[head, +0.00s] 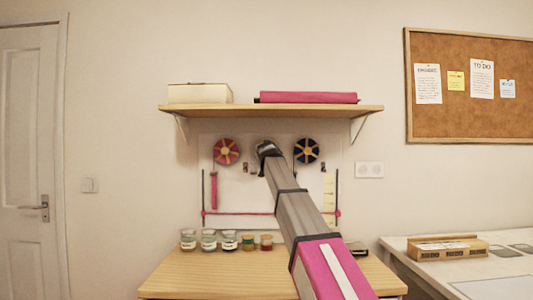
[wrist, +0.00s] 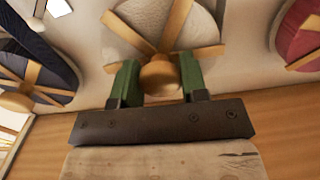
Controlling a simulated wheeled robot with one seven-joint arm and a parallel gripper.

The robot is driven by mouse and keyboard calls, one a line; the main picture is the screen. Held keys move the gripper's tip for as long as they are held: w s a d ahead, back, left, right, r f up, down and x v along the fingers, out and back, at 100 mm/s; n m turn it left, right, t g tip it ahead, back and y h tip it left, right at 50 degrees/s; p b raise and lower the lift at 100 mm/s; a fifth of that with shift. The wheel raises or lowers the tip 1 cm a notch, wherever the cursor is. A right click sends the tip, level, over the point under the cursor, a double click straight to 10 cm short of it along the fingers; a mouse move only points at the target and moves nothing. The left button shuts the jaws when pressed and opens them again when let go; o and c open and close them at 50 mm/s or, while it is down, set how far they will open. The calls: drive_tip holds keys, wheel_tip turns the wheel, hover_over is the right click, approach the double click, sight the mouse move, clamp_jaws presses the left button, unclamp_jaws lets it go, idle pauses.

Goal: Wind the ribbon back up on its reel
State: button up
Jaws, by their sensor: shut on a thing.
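Three reels are on the wall panel under the shelf. The red reel (head: 227,151) and the dark blue reel (head: 306,150) show in the head view; the middle one is hidden behind my gripper (head: 268,152). In the wrist view the middle reel (wrist: 146,17) has a pale, whitish face with wooden spokes and a round wooden knob (wrist: 160,75). The green fingers of my gripper (wrist: 159,80) are shut on this knob, one on each side. A pink strip (head: 214,190) hangs below the red reel. I cannot make out a loose ribbon end on the middle reel.
A wooden shelf (head: 280,108) with a cream box (head: 200,93) and a pink roll (head: 309,97) juts out above the reels. Several jars (head: 209,240) stand on the wooden table (head: 210,275) below. A white desk (head: 490,285) is at the right.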

drive_tip(key=o, duration=0.9)
drive_tip(key=shift+o, duration=0.2)
drive_tip(key=s, duration=1.1)
